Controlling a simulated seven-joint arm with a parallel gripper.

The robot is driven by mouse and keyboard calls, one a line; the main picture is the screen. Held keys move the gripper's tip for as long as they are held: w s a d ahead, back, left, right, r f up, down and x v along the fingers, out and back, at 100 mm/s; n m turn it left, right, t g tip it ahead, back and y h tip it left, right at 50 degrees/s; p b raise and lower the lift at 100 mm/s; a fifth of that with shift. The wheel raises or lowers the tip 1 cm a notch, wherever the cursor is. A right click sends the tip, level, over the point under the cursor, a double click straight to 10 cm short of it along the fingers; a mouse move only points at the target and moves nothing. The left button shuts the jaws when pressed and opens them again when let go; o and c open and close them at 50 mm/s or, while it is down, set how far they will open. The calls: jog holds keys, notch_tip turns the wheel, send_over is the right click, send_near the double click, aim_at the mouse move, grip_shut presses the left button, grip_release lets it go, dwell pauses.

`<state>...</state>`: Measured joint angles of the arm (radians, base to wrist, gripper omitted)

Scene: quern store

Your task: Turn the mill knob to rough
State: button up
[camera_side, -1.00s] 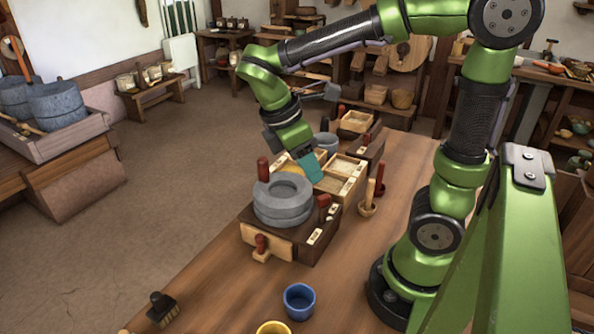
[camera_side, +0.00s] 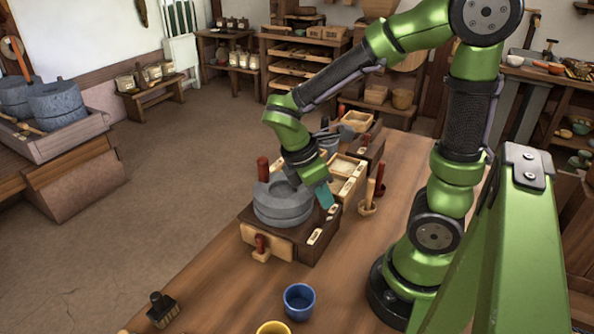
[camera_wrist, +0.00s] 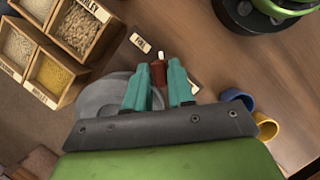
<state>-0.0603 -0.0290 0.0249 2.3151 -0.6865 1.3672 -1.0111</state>
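The mill has round grey stones (camera_side: 283,205) on a dark wooden box (camera_side: 309,247). Its red-brown knob (camera_wrist: 158,72) shows in the wrist view, between the teal fingers of my gripper (camera_wrist: 160,66). The fingers are apart, with the knob between their tips; firm contact cannot be seen. A "FINE" label (camera_wrist: 140,43) lies beyond the knob, and another pale label (camera_wrist: 195,87) is partly hidden by the right finger. In the side view my gripper (camera_side: 325,195) points down at the right of the stones and hides the knob.
A red handle (camera_side: 263,169) stands up by the stones; another red knob (camera_side: 261,243) is on the box's front. Grain boxes (camera_wrist: 60,42) are close by. A blue cup (camera_side: 299,301) and a yellow cup (camera_side: 273,327) stand in front. A brush (camera_side: 162,308) lies at front left.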

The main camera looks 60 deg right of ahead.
grip_shut()
jog(key=shift+m, duration=0.4)
jog(key=m, duration=0.2)
jog(key=m+g+y, duration=0.1)
jog(key=shift+w+d+m+y, duration=0.1)
jog(key=shift+m+y, duration=0.2)
jog(key=shift+m, duration=0.1)
jog(key=m+y, duration=0.1)
jog(key=m, duration=0.1)
jog(key=m+y, duration=0.1)
jog(key=m, duration=0.2)
jog(key=shift+d, duration=0.15)
jog(key=m+y, duration=0.1)
jog(key=m, duration=0.2)
jog(key=m+y, duration=0.1)
jog(key=m, duration=0.1)
jog(key=shift+d+m, duration=0.15)
jog(key=shift+m, duration=0.25)
jog(key=shift+d+m+t+y, duration=0.1)
jog(key=shift+m+t+y, duration=0.25)
jog(key=shift+m, duration=0.75)
jog(key=shift+m+t+y, duration=0.25)
jog(key=shift+m+y, duration=0.1)
jog(key=shift+m, duration=0.75)
jog(key=shift+o, duration=2.1)
grip_release()
